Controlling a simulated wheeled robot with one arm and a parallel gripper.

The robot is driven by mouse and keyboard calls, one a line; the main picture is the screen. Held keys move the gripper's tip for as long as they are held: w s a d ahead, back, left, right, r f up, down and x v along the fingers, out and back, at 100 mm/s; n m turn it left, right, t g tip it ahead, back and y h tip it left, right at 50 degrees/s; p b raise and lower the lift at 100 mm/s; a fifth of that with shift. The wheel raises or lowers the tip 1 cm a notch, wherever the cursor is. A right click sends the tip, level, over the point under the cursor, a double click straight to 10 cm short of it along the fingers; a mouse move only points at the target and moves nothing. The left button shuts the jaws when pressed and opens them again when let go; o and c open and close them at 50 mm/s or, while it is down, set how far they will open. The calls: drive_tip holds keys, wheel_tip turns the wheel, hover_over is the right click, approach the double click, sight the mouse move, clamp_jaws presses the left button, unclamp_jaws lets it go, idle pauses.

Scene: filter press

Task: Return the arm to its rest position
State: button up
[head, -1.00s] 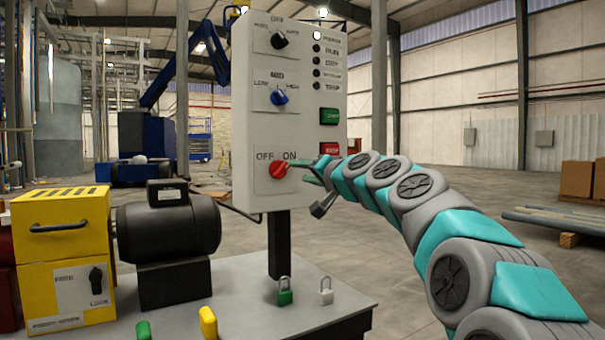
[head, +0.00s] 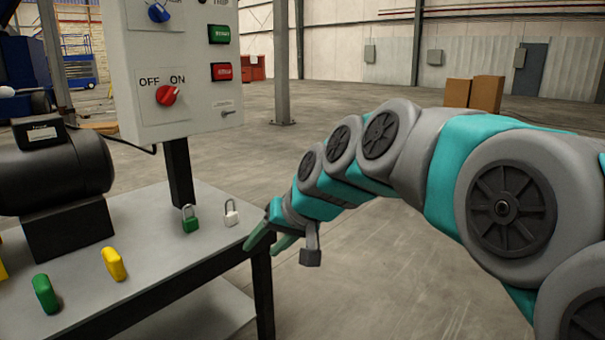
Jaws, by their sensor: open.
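My gripper (head: 266,242) is at the end of my teal and grey arm, in the middle of the head view. It is open, with nothing seen between its fingers. It hangs low beside the right edge of the grey table (head: 215,270), pointing down and left. The control panel (head: 185,90) stands on a black post to the upper left, clear of my gripper. Its red rotary knob (head: 167,95) points toward ON.
A green padlock (head: 190,219) and a white padlock (head: 231,213) stand on the table near my gripper. Green (head: 45,294) and yellow (head: 114,264) pieces and a black motor (head: 55,165) are further left. The floor to the right is open, with boxes (head: 473,93) far back.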

drive_tip(key=s+d+f+g+h, duration=0.2)
drive_tip(key=s+d+f, duration=0.3)
drive_tip(key=s, duration=0.5)
drive_tip(key=s+d+f+m+g+h+p, duration=0.1)
drive_tip(key=s+d+f+g+h, duration=0.1)
drive_tip(key=s+d+f, duration=0.3)
drive_tip(key=s+d+f+m+g+h+p, duration=0.1)
drive_tip(key=s+d+f, duration=0.4)
drive_tip(key=s+d, duration=0.6)
drive_tip(key=s+g+h, duration=0.1)
drive_tip(key=s, duration=0.3)
drive_tip(key=shift+s+d+f+g, duration=0.4)
